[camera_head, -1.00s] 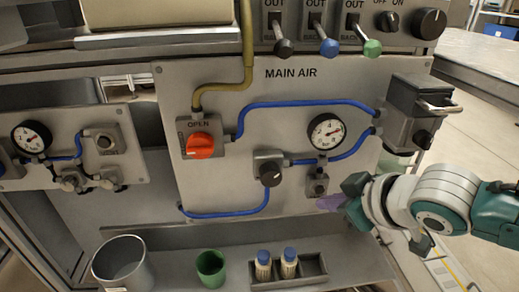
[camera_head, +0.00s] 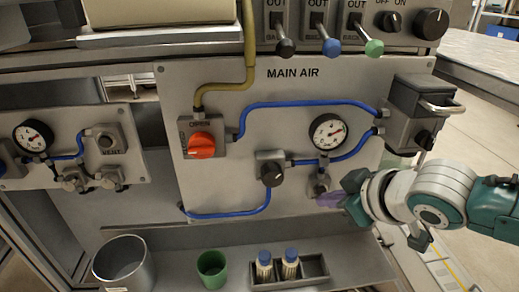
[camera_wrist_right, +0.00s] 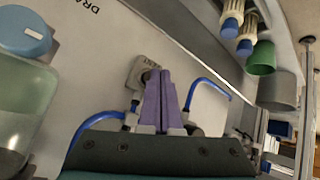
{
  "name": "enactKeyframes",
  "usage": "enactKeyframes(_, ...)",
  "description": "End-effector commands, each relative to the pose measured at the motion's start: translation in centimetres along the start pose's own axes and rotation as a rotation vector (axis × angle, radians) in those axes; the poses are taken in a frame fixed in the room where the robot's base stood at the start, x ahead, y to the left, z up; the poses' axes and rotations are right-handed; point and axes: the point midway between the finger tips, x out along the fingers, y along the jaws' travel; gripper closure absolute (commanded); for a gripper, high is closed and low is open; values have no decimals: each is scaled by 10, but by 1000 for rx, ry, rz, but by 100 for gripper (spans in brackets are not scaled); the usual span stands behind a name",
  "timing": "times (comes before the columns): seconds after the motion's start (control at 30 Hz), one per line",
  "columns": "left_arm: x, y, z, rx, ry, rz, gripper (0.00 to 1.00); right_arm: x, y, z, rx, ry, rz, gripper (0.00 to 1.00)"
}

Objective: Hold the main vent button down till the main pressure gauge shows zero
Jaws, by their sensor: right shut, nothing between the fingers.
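The main vent button is on a small grey block (camera_head: 319,186) below the main pressure gauge (camera_head: 327,131), on the panel marked MAIN AIR. The gauge is round and white-faced; its needle looks off to the upper right, but the reading is too small to tell. My right gripper (camera_head: 324,200) is shut and empty, its purple fingers just in front of the lower part of the block. My left gripper is not in view.
A dark knob (camera_head: 271,174) on a regulator sits left of the button, with blue hoses around it. An orange valve handle (camera_head: 201,145) is farther left. Cups and blue-capped bottles (camera_head: 264,265) stand on the shelf below.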

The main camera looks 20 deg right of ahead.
Motion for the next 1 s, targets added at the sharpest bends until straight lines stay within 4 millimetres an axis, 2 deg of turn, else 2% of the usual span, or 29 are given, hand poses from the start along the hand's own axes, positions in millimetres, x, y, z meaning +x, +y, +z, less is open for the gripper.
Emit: enactKeyframes(1.0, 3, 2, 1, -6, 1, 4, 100, 6, 4, -4, 0, 0, 0, 100)
